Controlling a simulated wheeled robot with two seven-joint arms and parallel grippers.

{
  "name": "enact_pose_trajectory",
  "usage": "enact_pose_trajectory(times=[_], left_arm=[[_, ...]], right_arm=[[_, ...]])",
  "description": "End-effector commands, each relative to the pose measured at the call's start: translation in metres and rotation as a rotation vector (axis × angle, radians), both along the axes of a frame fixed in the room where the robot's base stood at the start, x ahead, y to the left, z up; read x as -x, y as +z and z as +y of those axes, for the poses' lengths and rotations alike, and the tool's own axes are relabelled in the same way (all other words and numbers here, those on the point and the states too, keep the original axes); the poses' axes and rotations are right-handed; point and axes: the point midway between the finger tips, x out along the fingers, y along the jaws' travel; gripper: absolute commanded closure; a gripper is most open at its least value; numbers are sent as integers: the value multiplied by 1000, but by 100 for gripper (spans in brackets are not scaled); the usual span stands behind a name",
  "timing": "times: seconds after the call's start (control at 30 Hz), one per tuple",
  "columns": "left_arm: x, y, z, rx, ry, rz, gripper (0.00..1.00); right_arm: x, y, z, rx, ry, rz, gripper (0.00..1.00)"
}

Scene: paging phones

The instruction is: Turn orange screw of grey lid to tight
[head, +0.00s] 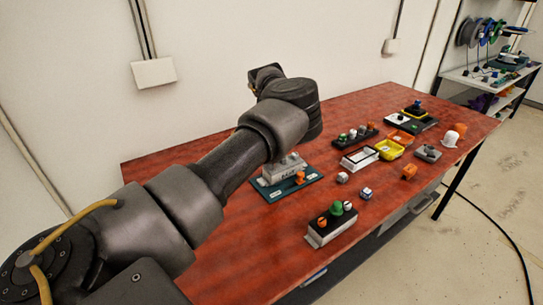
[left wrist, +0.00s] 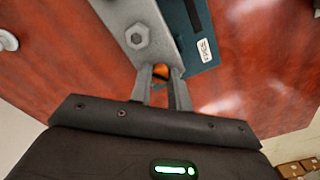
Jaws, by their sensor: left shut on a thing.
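My left gripper (left wrist: 161,80) has its two fingers closed in the left wrist view. A small orange piece, seemingly the orange screw (left wrist: 160,71), shows between the fingertips and is mostly hidden by them. Beside it is a grey metal part with a hex bolt head (left wrist: 137,36), which looks like the grey lid. In the head view, my left arm crosses over a teal plate (head: 262,188) carrying a grey block (head: 279,173) and an orange knob (head: 299,176). My arm hides part of this; the fingers cannot be made out there. My right gripper is not in view.
The table's near-left part is bare.

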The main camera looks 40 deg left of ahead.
Motion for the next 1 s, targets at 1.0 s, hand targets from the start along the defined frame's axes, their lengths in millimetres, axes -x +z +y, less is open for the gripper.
enact_pose_trajectory(times=[1.0], left_arm=[[0, 1, 0, 0, -599, 0, 100]], right_arm=[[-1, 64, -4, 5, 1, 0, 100]])
